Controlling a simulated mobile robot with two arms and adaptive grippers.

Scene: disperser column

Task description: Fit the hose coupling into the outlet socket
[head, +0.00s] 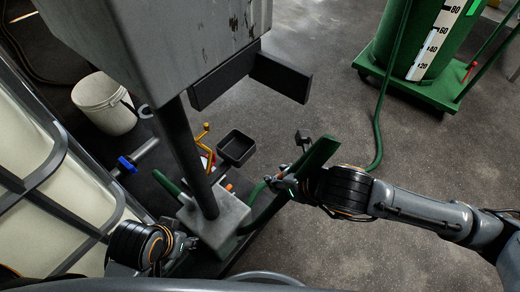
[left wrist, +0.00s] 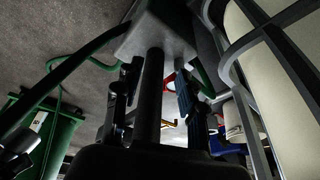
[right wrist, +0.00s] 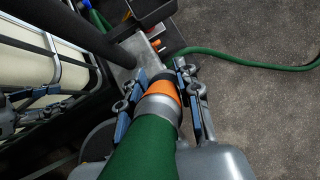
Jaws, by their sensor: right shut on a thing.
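The hose coupling (right wrist: 160,98), with a grey collar, an orange ring and a dark front end, sits on the thick green hose (right wrist: 142,150). My right gripper (right wrist: 172,78) is shut on it; it shows in the head view (head: 279,184) just right of the grey block (head: 222,222) at the column's foot. In the right wrist view the coupling's front points toward this block, apart from it as far as I can tell. A small orange part (head: 229,187) shows by the block; I cannot make out the socket opening. My left gripper (head: 180,244) is open and empty, left of the block.
The dark post (head: 191,150) rises from the block to a large grey housing. A black tray (head: 236,147), a white bucket (head: 104,104) and a caged white tank (head: 75,200) stand around it. A green tank (head: 425,45) is at the upper right. Floor right of the column is mostly clear.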

